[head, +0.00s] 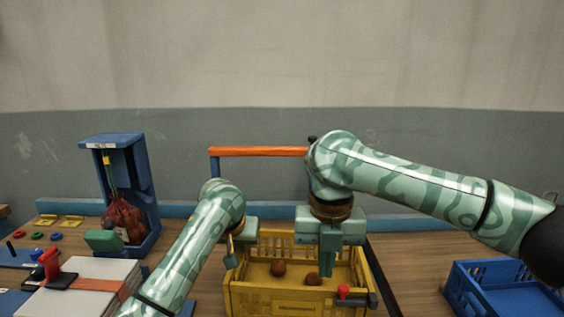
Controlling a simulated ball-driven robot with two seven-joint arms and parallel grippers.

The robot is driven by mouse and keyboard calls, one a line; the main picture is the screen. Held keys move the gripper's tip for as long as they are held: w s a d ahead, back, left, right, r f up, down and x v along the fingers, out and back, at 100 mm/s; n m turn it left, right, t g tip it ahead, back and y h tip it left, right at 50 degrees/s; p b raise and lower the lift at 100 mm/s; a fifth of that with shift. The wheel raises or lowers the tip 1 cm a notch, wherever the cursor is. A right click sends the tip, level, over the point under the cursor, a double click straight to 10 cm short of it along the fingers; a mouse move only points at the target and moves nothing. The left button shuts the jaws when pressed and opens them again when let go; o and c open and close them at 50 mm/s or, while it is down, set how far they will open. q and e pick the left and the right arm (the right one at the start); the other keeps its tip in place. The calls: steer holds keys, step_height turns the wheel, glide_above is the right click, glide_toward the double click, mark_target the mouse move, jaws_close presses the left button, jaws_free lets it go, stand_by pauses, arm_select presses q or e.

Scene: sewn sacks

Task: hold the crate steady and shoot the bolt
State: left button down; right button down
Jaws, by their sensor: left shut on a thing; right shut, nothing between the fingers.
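The yellow crate (272,303) stands on the table in front of me, with two brown round things (278,268) inside it. My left gripper (232,260) is shut on the crate's left rim; my arm partly hides this grip. My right gripper (327,275) is shut and empty, pointing down over the right part of the crate. The bolt's red knob (343,291) shows at the crate's front right, below and to the right of my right gripper. A dark piece lies beside the knob; how far the bolt is slid, I cannot tell.
An orange bar on a blue frame (260,151) stands behind the crate. A blue stand (150,190) holds a red net sack (124,217) at the left. An empty-looking blue crate (470,297) is at the right. White blocks with an orange strap lie front left.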

arm_select(q)
steer(key=shift+a, duration=0.1)
arm_select(e)
steer(key=shift+r, duration=0.7)
steer(key=c, duration=2.1)
jaws_free()
steer(key=shift+c, duration=0.2)
